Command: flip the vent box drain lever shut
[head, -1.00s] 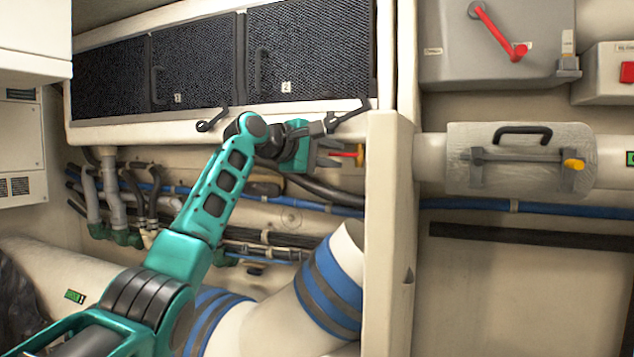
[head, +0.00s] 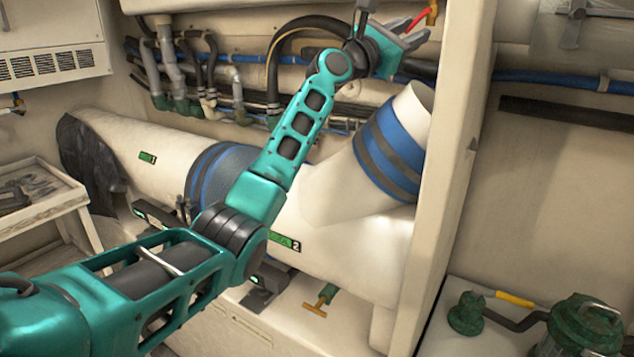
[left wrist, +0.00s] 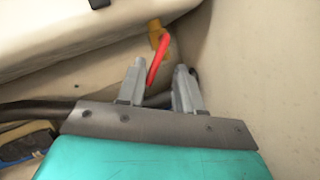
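The drain lever is a red handle (left wrist: 158,62) on a yellow-brass valve body (left wrist: 158,36), under the vent box ledge. In the head view the red lever (head: 419,19) and brass body (head: 432,13) sit at the top edge, beside a cream post. My left gripper (head: 412,34) reaches up to it. In the left wrist view the left gripper's fingers (left wrist: 160,82) are apart. The red lever's end lies near the left finger, toward the gap; contact cannot be told. The vent box itself is cut off above the head view. My right gripper is not in view.
The cream post (head: 455,150) stands close right of my left gripper. Dark hoses and a blue pipe (head: 545,76) run along the wall behind. A large white duct (head: 345,215) with blue bands lies below my arm. A green pump (head: 585,325) sits at lower right.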

